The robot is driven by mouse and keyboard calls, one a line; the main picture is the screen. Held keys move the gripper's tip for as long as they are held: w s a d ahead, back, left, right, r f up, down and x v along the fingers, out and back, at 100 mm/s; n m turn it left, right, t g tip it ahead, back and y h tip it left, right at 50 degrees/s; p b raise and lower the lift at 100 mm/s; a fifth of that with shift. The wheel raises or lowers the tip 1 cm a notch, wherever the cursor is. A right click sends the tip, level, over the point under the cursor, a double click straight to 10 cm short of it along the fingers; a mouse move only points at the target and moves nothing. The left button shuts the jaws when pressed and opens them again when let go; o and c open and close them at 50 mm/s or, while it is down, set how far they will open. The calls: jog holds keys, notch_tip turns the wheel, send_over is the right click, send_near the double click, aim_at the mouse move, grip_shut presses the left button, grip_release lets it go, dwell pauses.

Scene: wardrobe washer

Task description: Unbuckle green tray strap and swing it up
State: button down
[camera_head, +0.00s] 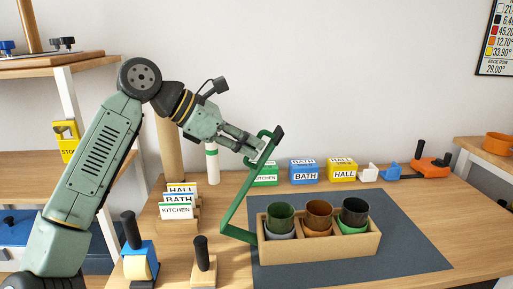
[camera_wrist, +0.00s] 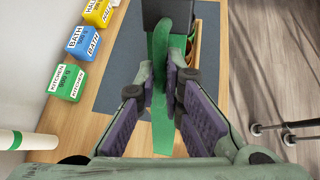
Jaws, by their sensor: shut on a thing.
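The green strap (camera_head: 238,204) is a flat angled bar joined low at the left end of the tan tray (camera_head: 315,249). It stands swung up and tilted, its far end raised well above the tray. My gripper (camera_head: 262,147) is shut on the strap near its upper end, by a loop and a dark end piece. In the wrist view the green strap (camera_wrist: 162,125) runs between the purple-padded fingers of my gripper (camera_wrist: 163,88). The tray holds a green cup (camera_head: 281,215), a brown cup (camera_head: 319,213) and a black cup (camera_head: 354,210), uncovered from above.
The tray sits on a dark mat (camera_head: 410,250). Kitchen, bath (camera_head: 304,172) and hall (camera_head: 342,170) boxes line the back.

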jog(key=a+f+h+b, duration=0.2)
jog(key=a+h, duration=0.1)
jog(key=a, duration=0.4)
jog(key=a+f+n+h+b, duration=0.1)
jog(key=a+f+h+b, duration=0.2)
jog(key=a, duration=0.4)
jog(key=shift+t+b, duration=0.3)
jog(key=shift+b, duration=0.05)
jog(key=c, duration=1.7)
grip_release()
jog(key=shift+a, duration=0.1)
jog(key=v, duration=1.2)
jog(key=shift+f, duration=0.25)
